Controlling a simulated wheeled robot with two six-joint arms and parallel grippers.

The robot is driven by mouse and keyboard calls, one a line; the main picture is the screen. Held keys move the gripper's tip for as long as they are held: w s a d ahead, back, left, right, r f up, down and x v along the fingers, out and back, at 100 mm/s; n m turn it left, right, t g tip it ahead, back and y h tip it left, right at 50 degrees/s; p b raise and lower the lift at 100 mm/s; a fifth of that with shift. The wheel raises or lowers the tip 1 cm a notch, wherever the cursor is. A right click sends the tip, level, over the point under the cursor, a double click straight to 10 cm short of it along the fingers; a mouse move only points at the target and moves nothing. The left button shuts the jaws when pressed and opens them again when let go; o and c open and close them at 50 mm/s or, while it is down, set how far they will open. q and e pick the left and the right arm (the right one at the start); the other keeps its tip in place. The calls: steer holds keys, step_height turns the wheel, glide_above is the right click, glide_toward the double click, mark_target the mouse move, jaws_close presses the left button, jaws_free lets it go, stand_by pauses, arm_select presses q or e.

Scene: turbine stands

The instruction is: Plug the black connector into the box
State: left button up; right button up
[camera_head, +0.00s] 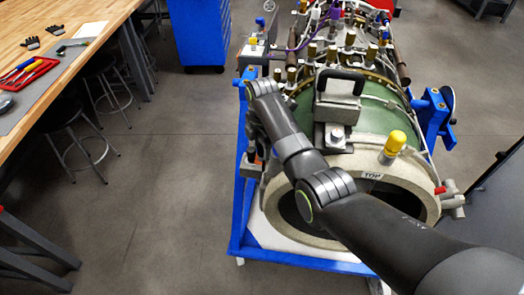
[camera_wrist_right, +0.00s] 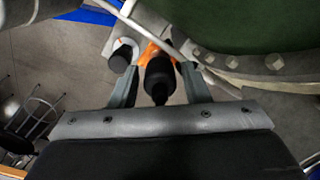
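The black connector (camera_wrist_right: 160,78) shows in the right wrist view, between the two fingers of my right gripper (camera_wrist_right: 161,82). Gaps show on both sides of it, so the gripper is open around it and not clamped. An orange part (camera_wrist_right: 150,52) lies just beyond the connector. My left gripper is not in view.
The turbine (camera_head: 385,105) rests in a blue stand (camera_head: 236,215). Brass fittings and cables crowd its far end. A small grey box (camera_head: 258,56) stands at its upper left. A wooden workbench (camera_head: 75,22) with stools is at the left. The floor between is clear.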

jaws_close()
steer(key=shift+r, duration=0.7)
steer(key=shift+r, duration=1.4)
